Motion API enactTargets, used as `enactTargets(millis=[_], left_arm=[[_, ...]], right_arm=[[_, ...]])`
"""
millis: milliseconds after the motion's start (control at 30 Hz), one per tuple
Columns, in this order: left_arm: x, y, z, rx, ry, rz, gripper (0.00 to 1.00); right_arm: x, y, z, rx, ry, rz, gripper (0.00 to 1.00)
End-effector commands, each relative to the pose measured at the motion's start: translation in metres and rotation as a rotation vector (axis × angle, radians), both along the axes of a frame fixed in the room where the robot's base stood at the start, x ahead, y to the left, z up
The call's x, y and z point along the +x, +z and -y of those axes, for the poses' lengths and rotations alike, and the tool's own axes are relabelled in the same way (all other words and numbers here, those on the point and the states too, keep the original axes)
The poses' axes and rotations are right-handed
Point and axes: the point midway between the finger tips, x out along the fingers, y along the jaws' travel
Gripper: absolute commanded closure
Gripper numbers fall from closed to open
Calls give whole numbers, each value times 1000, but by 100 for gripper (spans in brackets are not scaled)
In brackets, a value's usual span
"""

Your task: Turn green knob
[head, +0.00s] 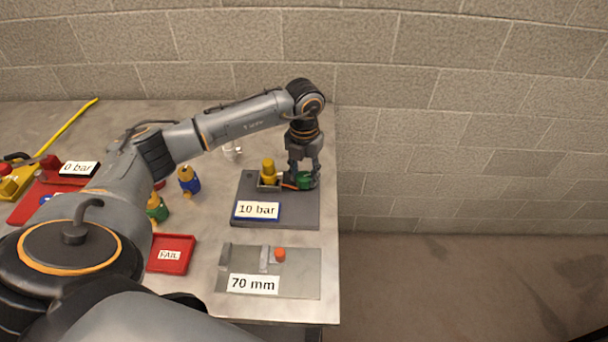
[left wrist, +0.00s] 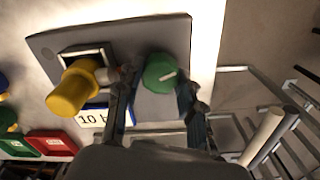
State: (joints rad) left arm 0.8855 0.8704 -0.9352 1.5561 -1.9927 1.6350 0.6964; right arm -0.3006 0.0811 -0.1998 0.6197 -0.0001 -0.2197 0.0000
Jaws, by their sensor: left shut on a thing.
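The green knob (head: 304,182) sits at the right side of a dark grey plate (head: 300,215) labelled "10 bar". In the left wrist view the green knob (left wrist: 158,70) is round, with a white mark on its top. My left gripper (head: 303,176) reaches down from above, with one finger on each side of the knob, shut on it. In the left wrist view the fingers of my left gripper (left wrist: 155,92) flank the knob. A yellow-topped part (head: 268,170) sits in a holder on the same plate, left of the knob. My right gripper is not in view.
A grey "70 mm" plate (head: 300,284) with an orange piece (head: 280,255) lies nearer. A red FAIL tray (head: 171,256), a blue-and-yellow part (head: 189,182) and a green-and-yellow part (head: 157,208) are left. The table ends just right of the plates. A block wall (head: 440,100) stands behind.

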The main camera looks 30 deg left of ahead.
Motion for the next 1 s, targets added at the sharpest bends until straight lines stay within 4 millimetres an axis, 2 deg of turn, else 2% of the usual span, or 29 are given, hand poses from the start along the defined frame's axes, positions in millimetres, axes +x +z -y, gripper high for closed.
enactTargets(millis=[600,1000], left_arm=[[1,-3,-1,1,-541,3,94],[1,-1,0,1,-851,3,94]], right_arm=[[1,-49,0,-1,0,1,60],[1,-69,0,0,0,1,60]])
